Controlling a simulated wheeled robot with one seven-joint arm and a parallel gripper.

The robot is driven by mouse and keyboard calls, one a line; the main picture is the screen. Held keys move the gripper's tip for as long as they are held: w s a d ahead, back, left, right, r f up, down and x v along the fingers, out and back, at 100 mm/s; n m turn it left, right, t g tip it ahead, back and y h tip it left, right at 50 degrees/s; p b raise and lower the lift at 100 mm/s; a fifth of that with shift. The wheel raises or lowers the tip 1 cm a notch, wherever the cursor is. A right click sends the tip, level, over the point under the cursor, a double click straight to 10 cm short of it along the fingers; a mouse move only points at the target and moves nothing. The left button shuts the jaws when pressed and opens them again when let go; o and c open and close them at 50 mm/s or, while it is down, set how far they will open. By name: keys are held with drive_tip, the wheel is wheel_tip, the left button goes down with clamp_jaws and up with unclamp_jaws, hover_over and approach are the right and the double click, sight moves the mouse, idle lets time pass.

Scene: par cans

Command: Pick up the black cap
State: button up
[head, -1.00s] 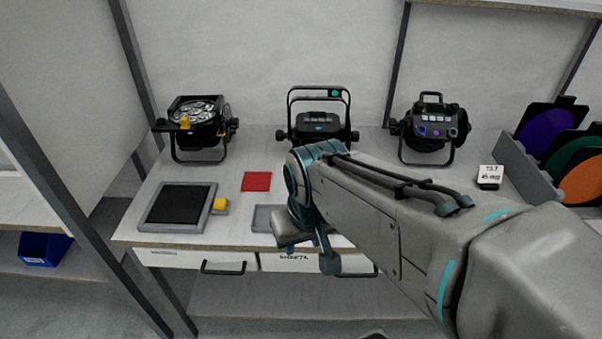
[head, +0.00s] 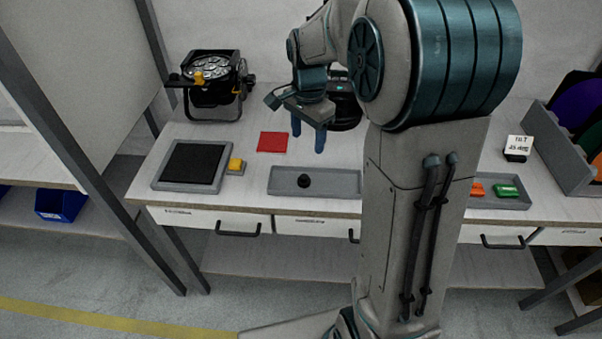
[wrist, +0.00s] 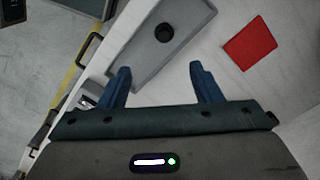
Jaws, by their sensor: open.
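The black cap (head: 304,180) is a small dark round piece lying in a shallow grey tray (head: 340,184) near the front edge of the bench. In the wrist view the black cap (wrist: 164,33) lies inside the tray (wrist: 140,75), beyond my fingertips and roughly between their lines. My gripper (head: 308,138) is open and empty, above the bench behind the tray. In the wrist view its two blue fingers (wrist: 160,75) stand apart with nothing between them.
A red square (head: 273,142) lies behind the tray. A par can (head: 212,85) stands at back left. Another tray (head: 490,201) holds orange and green pieces at right.

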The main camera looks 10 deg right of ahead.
hover_over(304, 176)
drive_tip(key=f, duration=0.9)
drive_tip(key=shift+s+d, duration=0.15)
drive_tip(key=shift+d, duration=0.1)
drive_tip(key=f, duration=0.5)
drive_tip(key=shift+a, duration=0.25)
drive_tip(key=c, duration=1.1)
